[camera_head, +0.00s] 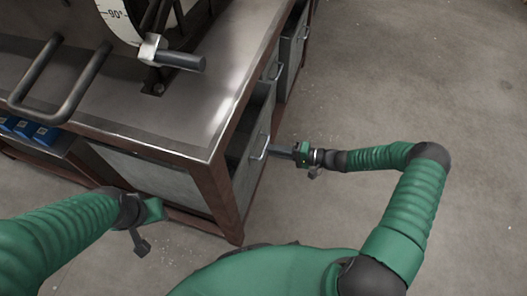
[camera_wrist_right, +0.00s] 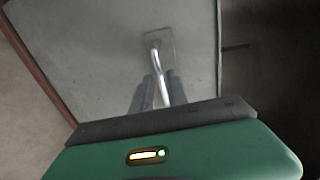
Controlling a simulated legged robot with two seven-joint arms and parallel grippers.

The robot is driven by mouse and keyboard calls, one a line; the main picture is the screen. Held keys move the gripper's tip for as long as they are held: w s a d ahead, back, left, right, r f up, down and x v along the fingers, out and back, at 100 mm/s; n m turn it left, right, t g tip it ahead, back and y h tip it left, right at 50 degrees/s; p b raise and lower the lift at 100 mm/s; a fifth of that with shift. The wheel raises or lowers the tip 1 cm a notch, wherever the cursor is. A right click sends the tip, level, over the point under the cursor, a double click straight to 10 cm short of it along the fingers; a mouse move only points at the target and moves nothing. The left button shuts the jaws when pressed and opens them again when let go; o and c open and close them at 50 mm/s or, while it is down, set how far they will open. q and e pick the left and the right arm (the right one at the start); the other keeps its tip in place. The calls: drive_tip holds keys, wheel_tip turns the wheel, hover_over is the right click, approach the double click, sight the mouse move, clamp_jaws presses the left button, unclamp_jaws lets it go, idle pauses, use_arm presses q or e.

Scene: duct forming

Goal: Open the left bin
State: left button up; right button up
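The left bin (camera_head: 247,169) is the nearest grey drawer in the bench's right end. Its front stands out from the frame, and a dark gap shows above it. Its metal handle (camera_head: 261,147) also shows in the right wrist view (camera_wrist_right: 154,58), on the grey bin front (camera_wrist_right: 100,50). My right gripper (camera_head: 277,151) is at this handle. In the wrist view its two fingers (camera_wrist_right: 160,88) lie close on either side of the handle and appear shut on it. My left gripper (camera_head: 140,240) hangs low by the bench's front, away from the bin; its finger opening is unclear.
The steel-topped bench (camera_head: 150,105) carries a forming machine with a dark bar handle (camera_head: 60,85) and an angle scale (camera_head: 118,15). Another drawer (camera_head: 291,50) is farther along the same side. Blue boxes (camera_head: 40,134) sit below left. The concrete floor (camera_head: 400,75) to the right is clear.

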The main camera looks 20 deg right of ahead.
sight(264, 148)
drive_tip(key=b+x, duration=0.1)
drive_tip(key=x, duration=0.3)
drive_tip(key=shift+w+f, duration=0.1)
drive_tip(key=shift+f, duration=0.05)
drive_tip(key=shift+a, duration=0.1)
clamp_jaws()
drive_tip(key=shift+f, duration=0.1)
idle(1.0)
